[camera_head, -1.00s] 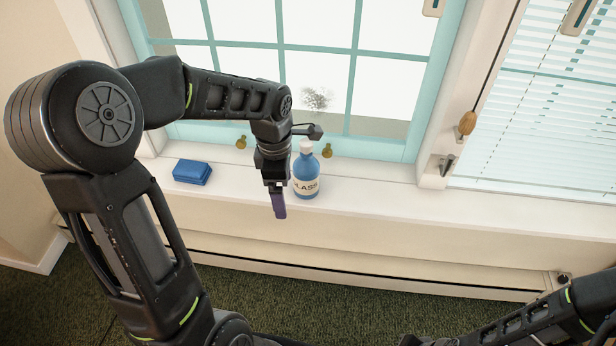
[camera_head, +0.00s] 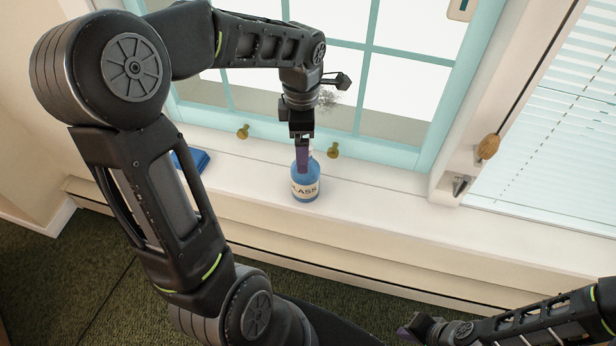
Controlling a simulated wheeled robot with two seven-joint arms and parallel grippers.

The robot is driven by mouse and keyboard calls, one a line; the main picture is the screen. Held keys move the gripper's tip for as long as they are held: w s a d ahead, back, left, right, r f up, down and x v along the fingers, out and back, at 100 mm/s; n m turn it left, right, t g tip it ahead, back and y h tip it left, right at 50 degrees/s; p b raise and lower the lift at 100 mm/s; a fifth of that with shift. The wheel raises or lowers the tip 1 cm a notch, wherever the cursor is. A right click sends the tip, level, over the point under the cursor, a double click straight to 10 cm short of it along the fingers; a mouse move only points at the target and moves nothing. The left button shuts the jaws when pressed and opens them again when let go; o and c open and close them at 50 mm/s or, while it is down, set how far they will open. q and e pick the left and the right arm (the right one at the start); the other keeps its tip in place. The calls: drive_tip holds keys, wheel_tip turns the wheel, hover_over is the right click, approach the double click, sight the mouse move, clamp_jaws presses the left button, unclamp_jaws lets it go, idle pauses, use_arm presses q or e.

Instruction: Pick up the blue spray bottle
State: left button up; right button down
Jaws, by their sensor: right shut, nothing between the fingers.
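The blue spray bottle (camera_head: 305,187) stands upright on the white window sill, its pale label facing me. My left gripper (camera_head: 302,165) points down with its purple fingers overlapping the bottle's neck and upper body. The arm and fingers hide most of the bottle's white top. I cannot tell whether the fingers touch the bottle or are open or shut. My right gripper (camera_head: 407,332) is low at the bottom right, away from the bottle, shut and empty.
A blue block-like item (camera_head: 193,160) lies on the sill to the left, partly behind my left arm. The window (camera_head: 366,75) with its teal frame rises behind the bottle. The sill (camera_head: 400,215) is clear to the bottle's right.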

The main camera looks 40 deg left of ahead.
sight(305, 176)
use_arm(q)
drive_tip(key=shift+w+f, duration=0.1)
drive_tip(key=shift+f, duration=1.25)
wheel_tip(305, 176, down, 5)
drive_tip(key=shift+d+f, duration=0.1)
drive_tip(key=shift+f, duration=0.05)
drive_tip(key=shift+c, duration=0.3)
clamp_jaws()
idle(0.5)
